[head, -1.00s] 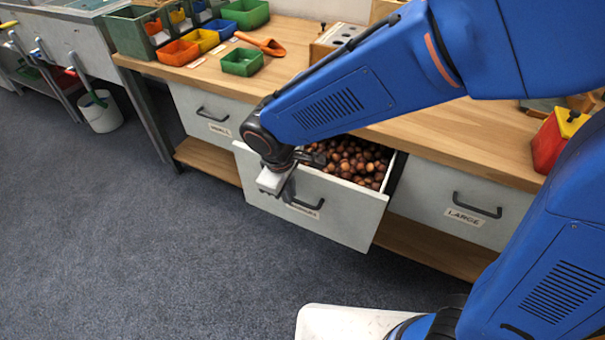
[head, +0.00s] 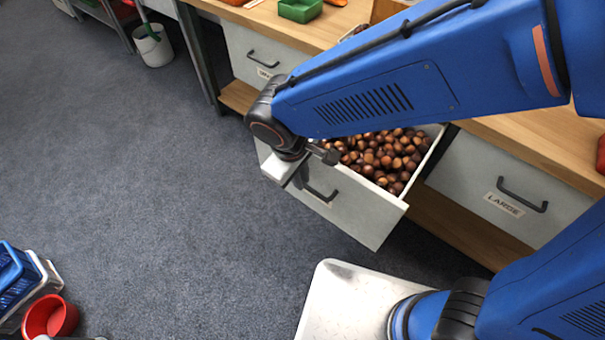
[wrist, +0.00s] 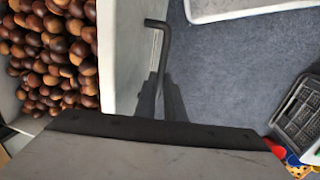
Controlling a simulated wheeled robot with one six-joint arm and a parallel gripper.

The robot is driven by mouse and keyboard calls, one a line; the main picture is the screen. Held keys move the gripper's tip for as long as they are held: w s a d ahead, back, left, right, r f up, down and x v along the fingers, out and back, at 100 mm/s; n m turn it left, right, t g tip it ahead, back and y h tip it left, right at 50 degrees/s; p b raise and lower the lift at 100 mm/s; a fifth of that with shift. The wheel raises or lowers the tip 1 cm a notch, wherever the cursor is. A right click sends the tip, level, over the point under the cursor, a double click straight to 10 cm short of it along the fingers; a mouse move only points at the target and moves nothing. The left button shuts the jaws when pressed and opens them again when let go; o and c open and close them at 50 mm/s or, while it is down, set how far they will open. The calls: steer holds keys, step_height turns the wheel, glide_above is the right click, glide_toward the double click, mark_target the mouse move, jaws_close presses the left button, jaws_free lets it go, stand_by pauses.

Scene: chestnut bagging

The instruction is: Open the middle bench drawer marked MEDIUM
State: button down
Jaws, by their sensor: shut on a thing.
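The middle drawer (head: 358,215) stands well out from the bench, with a pale front and a dark bar handle (head: 322,193). It is full of brown chestnuts (head: 385,158), which also show in the wrist view (wrist: 50,50). Its label is not visible now. My gripper (head: 301,178) is at the drawer front, shut on the handle. In the wrist view, the dark fingers (wrist: 160,98) close around the handle (wrist: 160,28), whose free end reaches past them. My forearm hides the drawer's back left part.
The shut LARGE drawer (head: 490,190) is to the right, and another shut drawer (head: 262,58) to the left. A red tub (head: 50,317) and blue basket (head: 15,275) stand on the floor at lower left. Grey carpet (head: 150,180) in front of the drawer is clear.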

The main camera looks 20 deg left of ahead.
steer(key=c, duration=1.8)
jaws_free()
steer(key=shift+c, duration=0.2)
steer(key=shift+r, duration=0.1)
steer(key=s+a+r, duration=0.1)
steer(key=s+r, duration=0.2)
steer(key=r, duration=1.4)
